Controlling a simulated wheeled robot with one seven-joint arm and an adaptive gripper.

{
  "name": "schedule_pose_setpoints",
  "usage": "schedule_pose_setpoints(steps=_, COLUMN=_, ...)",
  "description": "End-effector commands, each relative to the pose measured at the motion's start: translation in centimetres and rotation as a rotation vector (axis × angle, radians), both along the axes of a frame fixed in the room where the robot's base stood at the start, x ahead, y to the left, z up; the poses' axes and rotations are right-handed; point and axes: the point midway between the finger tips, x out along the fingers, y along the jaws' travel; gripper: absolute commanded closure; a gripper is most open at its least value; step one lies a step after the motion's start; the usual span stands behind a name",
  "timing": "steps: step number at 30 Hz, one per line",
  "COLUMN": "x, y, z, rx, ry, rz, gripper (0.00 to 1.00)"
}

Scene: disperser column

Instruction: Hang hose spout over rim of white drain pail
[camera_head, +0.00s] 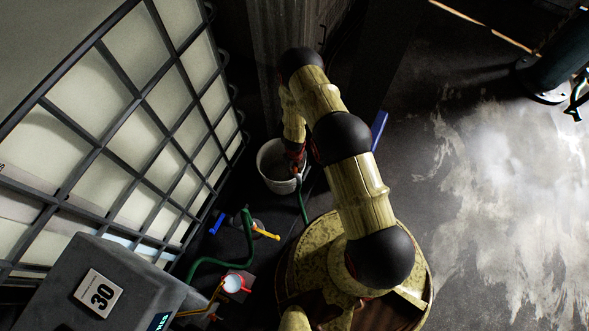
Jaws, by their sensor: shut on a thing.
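The white drain pail (281,187) stands upright on the dark floor, left of my arm. My gripper (295,170) is at the pail's right side, over or beside its rim. It is small and dark here, and its fingers are partly hidden. It is shut on the green hose (302,205), which runs down from the gripper along the pail's right side. The spout end is hidden at the gripper, and I cannot tell whether it is inside the pail or touching the rim. Another green hose stretch (207,262) curves on the left, near a valve.
A caged white tank (130,130) fills the left. A grey box marked 30 (100,293) stands in front of it. A valve with a yellow handle (266,234), a blue handle (217,223) and a small red-rimmed cup (234,283) are near. The wet floor on the right is free.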

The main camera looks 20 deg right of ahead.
Motion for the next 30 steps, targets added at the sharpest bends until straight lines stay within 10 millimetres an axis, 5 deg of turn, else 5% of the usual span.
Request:
schedule_pose_setpoints(steps=15, x=0.1, y=0.0, z=-5.1, rx=0.000, ry=-0.001, rz=-0.001, gripper=1.00)
schedule_pose_setpoints(steps=30, x=0.1, y=0.0, z=-5.5, rx=-0.001, ry=-0.001, rz=-0.001, gripper=1.00)
